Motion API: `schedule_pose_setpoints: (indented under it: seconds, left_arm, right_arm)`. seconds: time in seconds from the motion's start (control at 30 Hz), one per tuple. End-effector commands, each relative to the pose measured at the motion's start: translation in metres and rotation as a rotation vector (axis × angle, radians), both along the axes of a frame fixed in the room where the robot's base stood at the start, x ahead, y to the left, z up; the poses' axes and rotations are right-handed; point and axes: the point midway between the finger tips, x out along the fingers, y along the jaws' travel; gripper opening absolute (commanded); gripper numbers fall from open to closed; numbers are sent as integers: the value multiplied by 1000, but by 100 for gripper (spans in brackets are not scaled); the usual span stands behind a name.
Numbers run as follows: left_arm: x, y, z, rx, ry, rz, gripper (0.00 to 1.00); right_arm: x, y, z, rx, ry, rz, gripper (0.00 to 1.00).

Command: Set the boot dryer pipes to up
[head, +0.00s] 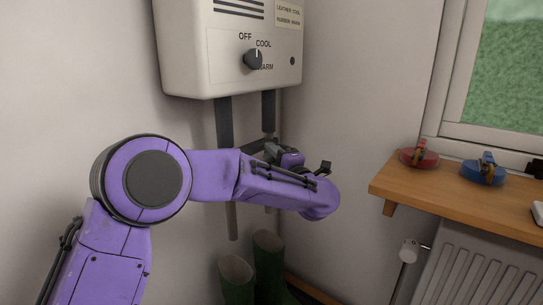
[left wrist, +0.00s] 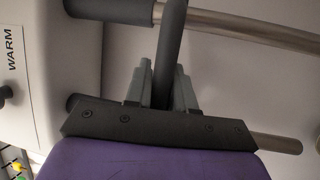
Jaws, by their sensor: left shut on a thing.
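The white boot dryer (head: 228,52) hangs on the wall, its knob (head: 253,59) marked OFF, COOL and WARM, with the white mark toward COOL. Two pipes with dark sleeves (head: 224,122) hang down from it, their pale metal ends (head: 232,220) lower. In the left wrist view, the metal pipes (left wrist: 240,26) run out from the dryer (left wrist: 22,75). A dark crossbar (left wrist: 172,40) lies between my left gripper's grey fingers (left wrist: 164,75), which are shut on it. In the head view, my left gripper (head: 272,152) is at the crossbar, its fingers mostly hidden. My right gripper is out of view.
Green boots (head: 268,262) stand below the pipes. To the right, a wooden shelf (head: 455,196) under the window holds a red item (head: 420,160) and a blue item (head: 484,173). A radiator (head: 475,268) with a valve (head: 408,250) is beneath it.

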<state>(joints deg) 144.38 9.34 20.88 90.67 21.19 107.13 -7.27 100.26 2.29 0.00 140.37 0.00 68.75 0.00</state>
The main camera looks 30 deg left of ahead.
Motion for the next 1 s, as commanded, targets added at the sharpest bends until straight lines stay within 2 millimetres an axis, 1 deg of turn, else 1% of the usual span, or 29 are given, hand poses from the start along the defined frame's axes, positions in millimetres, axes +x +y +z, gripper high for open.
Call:
schedule_pose_setpoints:
  seconds: [0.03, 0.1, 0.13, 0.17, 0.2, 0.43, 0.53, 0.67, 0.8, 0.9, 1.0]
  left_arm:
    - [1, 0, 8, 6, -11, -3, 0]
    - [1, 0, 8, 6, -13, -3, 0]
    - [1, 0, 8, 7, -13, -3, 27]
    - [1, 0, 9, 7, -13, -2, 37]
    - [1, 0, 8, 6, -13, -2, 44]
    - [1, 0, 5, 4, -8, -1, 44]
    - [-2, -5, 4, 5, -7, -4, 44]
    - [-14, -26, 0, 8, -7, -7, 44]
    - [-32, -56, -5, 7, -8, -7, 44]
    - [-43, -72, -9, 8, -9, -5, 44]
    - [-50, -83, -11, 7, -9, -5, 44]
  right_arm:
    - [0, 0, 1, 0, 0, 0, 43]
    - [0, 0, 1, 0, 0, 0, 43]
    - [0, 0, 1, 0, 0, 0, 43]
    - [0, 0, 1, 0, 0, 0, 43]
    - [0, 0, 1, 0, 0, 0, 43]
    - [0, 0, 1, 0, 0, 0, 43]
    - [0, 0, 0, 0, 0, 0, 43]
    - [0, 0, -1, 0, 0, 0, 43]
    - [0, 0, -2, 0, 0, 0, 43]
    - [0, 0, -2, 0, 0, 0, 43]
    - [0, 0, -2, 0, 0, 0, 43]
